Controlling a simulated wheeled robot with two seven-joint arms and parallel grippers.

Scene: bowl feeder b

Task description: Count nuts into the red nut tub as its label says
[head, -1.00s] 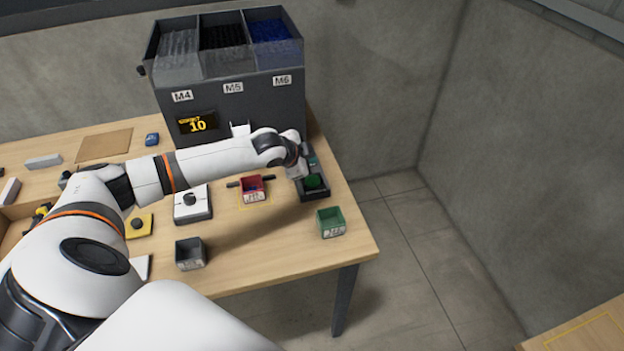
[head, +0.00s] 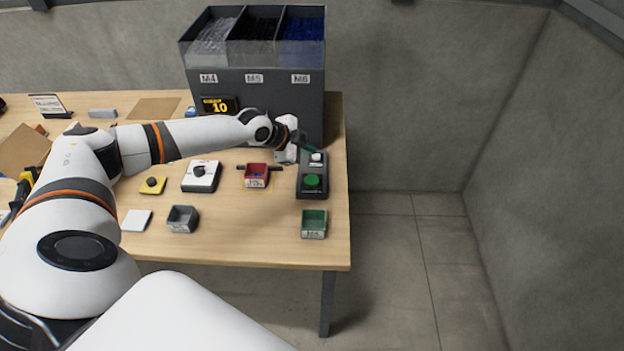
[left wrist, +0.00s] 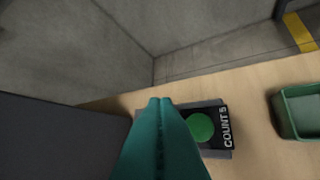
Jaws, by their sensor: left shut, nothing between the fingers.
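The red nut tub (head: 256,170) stands on the table; its label is too small to read. The dark feeder (head: 250,100) has bins marked M4, M5 and M6, and its display (head: 219,106) reads 10. A dark button box (head: 312,194) to the right of the tub carries a green button (head: 312,181) and a smaller white button (head: 317,156). In the left wrist view the green button (left wrist: 200,127) is beside a "COUNT 5" label. My left gripper (head: 308,144), with teal fingers, is shut and empty at the box's far end. My right gripper is out of view.
A green tub (head: 314,220) stands near the table's front right corner and a grey tub (head: 183,218) near the front.

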